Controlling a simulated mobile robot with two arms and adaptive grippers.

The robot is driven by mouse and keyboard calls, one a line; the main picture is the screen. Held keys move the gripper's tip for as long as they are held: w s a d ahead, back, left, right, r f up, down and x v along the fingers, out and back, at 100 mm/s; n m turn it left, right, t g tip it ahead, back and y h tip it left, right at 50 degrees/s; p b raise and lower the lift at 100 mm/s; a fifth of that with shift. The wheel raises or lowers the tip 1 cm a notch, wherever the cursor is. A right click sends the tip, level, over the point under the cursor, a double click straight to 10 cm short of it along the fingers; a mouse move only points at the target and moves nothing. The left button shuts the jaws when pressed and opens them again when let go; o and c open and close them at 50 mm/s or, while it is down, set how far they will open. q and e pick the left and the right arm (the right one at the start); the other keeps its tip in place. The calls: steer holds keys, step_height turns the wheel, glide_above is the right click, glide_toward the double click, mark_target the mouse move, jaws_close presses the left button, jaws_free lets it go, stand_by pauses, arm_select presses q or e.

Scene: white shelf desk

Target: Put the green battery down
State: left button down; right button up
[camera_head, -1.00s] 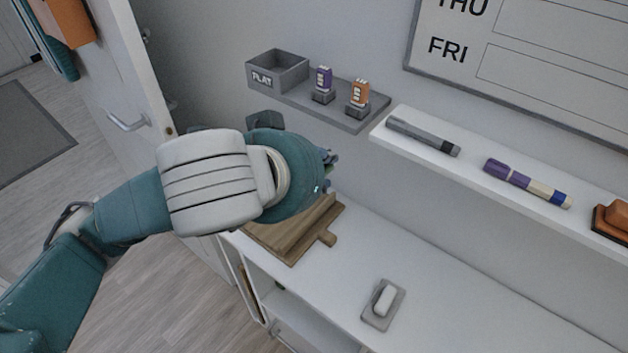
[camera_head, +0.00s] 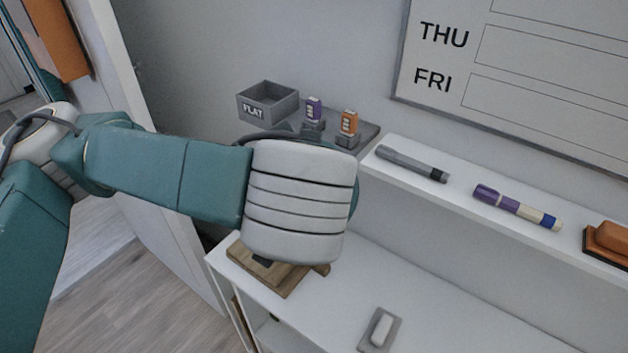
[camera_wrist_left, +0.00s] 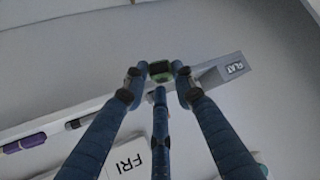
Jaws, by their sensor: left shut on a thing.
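The green battery (camera_wrist_left: 161,76) shows in the left wrist view between the fingertips of my left gripper (camera_wrist_left: 160,70), which is shut on it. Only a small dark and green part of the battery is visible. In the head view my own wrist hides the gripper's fingers and the battery. The wrist is in front of the grey wall holder (camera_head: 368,134) and above the wooden board. The open grey box marked FLAT (camera_head: 268,103) is at the holder's left end and also shows in the left wrist view (camera_wrist_left: 233,68). My right gripper is not in view.
A white shelf (camera_head: 460,195) holds a grey marker (camera_head: 412,163) and a purple marker (camera_head: 517,207). The wooden board (camera_head: 290,279) lies on the white desk (camera_head: 450,305).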

arm_select(q)
steer(key=s+a+f+m+g+h, duration=0.1)
steer(key=f+m+g+h, duration=0.3)
steer(key=m, duration=0.4)
steer(key=s+a+f+m+g+h, duration=0.2)
steer(key=a+f+m+g+h, duration=0.2)
steer(key=m, duration=0.4)
steer(key=shift+f+m+g+h, duration=0.4)
steer(key=shift+f+g+h, duration=0.3)
steer(key=shift+f+h, duration=0.15)
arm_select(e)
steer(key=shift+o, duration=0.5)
